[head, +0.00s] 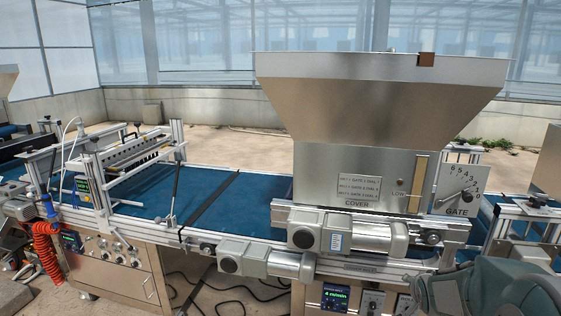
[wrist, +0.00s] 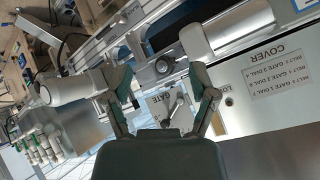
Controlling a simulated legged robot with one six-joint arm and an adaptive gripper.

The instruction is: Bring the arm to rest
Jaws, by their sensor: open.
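My arm (head: 500,288) shows at the lower right of the head view, in front of the seeder. In the wrist view my gripper (wrist: 163,103) is open, with its two fingers apart and nothing held between them. The gate dial (wrist: 170,105) shows beyond the gap between the fingers; contact cannot be made out. In the head view the gate dial (head: 460,190) with its lever is on the right side of the cover hopper (head: 350,125), clear of my arm.
A blue belt (head: 258,205) runs under the hopper. Motors (head: 320,231) jut from the seeder's front. A control box (head: 336,298) is below, partly hidden. A frame with a red coiled hose (head: 45,250) stands at the left. Cables lie on the floor.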

